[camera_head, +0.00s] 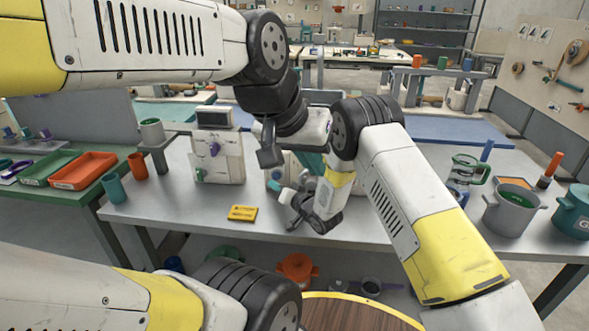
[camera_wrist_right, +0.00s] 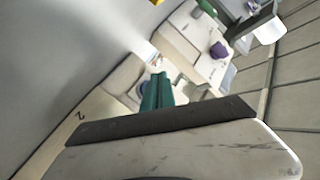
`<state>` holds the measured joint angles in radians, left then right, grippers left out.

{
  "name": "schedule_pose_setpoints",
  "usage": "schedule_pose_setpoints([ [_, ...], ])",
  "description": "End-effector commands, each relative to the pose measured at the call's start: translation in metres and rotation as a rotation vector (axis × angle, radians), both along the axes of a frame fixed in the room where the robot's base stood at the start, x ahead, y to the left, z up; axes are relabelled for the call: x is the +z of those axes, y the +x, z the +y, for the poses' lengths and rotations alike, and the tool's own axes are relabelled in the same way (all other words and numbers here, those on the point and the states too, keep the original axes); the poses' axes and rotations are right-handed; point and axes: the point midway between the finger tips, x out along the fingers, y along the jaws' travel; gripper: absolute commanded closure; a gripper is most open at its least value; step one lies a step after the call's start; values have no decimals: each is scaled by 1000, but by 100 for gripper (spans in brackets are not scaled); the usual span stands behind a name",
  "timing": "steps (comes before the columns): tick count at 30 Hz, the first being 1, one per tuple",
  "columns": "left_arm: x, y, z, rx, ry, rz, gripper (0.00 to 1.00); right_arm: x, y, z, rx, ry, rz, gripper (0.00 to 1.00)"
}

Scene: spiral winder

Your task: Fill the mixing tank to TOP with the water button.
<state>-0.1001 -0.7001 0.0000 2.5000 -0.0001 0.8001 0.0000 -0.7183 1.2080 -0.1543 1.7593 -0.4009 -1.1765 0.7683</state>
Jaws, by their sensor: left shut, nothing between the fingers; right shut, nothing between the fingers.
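My left gripper (camera_head: 303,137) is shut and empty above the middle of the table, its far part hidden behind the right arm. My right gripper (camera_head: 285,192) is shut and empty lower down, close to the tabletop. In the right wrist view, a teal bar (camera_wrist_right: 157,92) stands just beyond my right gripper's dark edge; I cannot tell whether they touch. A white unit with a teal panel (camera_head: 308,164) is mostly hidden behind my arms. I cannot make out the water button, the tank or its level.
A white machine (camera_head: 217,155) with a purple knob stands left on the grey table (camera_head: 180,205). A yellow block (camera_head: 243,213) lies in front of it. A glass jug (camera_head: 463,170), a grey pot (camera_head: 508,212) and a teal pot (camera_head: 572,212) stand at the right.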

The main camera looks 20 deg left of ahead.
Motion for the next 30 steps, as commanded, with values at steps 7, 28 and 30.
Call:
schedule_pose_setpoints([
  [7, 0, 0, 0, 0, 0, 0, 100, 0, 12, 3, 1, -1, 0, 100],
  [28, 0, 0, 0, 0, 0, 0, 100, 0, 12, 3, 0, -1, -1, 100],
  [30, 0, 0, 0, 0, 0, 0, 100, 0, 12, 3, 0, -1, -1, 100],
])
